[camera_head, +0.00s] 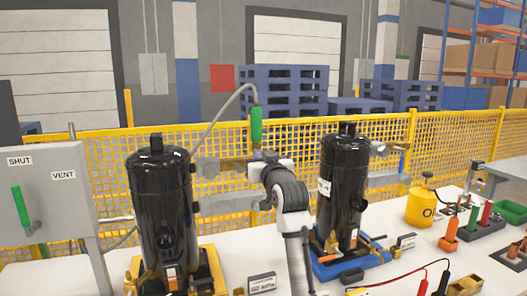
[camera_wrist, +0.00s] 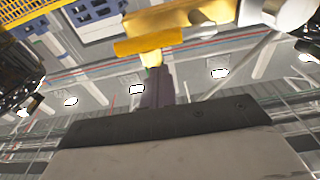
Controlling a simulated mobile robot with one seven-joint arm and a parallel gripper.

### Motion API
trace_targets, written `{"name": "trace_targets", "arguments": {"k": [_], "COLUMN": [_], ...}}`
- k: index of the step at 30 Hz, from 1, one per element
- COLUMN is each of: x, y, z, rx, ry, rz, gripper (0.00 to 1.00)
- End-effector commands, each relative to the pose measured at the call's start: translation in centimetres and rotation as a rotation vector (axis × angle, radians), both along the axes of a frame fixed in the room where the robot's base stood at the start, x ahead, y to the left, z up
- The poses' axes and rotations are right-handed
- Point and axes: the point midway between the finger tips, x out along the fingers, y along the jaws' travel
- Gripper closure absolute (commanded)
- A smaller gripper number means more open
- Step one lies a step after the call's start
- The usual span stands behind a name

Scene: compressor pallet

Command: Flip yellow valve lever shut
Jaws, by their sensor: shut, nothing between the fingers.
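In the wrist view a yellow lever (camera_wrist: 148,45) crosses just beyond my fingertips, below a larger brass-yellow body (camera_wrist: 180,16). My gripper (camera_wrist: 155,80) is shut and empty, its dark fingers pointing at the lever. The tips overlap a pale yellow part under the lever; I cannot tell whether they touch it. In the head view my arm reaches up between two black tanks, and its wrist hides my fingers. The yellow lever is not clearly made out there; grey and brass pipework (camera_head: 228,166) shows beside my wrist.
The left black tank (camera_head: 162,205) stands on a yellow base, the right one (camera_head: 342,190) on a blue base. A green handle (camera_head: 255,125) with a grey hose is above my wrist. A grey SHUT/VENT panel (camera_head: 45,190) is at left. A yellow can (camera_head: 420,207) stands right.

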Motion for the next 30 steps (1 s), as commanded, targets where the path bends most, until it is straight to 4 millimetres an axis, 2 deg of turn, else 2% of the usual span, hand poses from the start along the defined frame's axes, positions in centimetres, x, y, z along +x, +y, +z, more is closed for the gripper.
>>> {"name": "trace_targets", "arguments": {"k": [4,9,30], "x": [-0.3,-0.5,-0.5], "y": [-0.1,-0.2,-0.2], "z": [-1.5,-2.1,-2.4], "rx": [0.000,0.000,0.058], "ry": [-0.001,-0.002,0.017], "rz": [0.000,0.000,0.001], "gripper": [1.00,1.00,1.00]}}
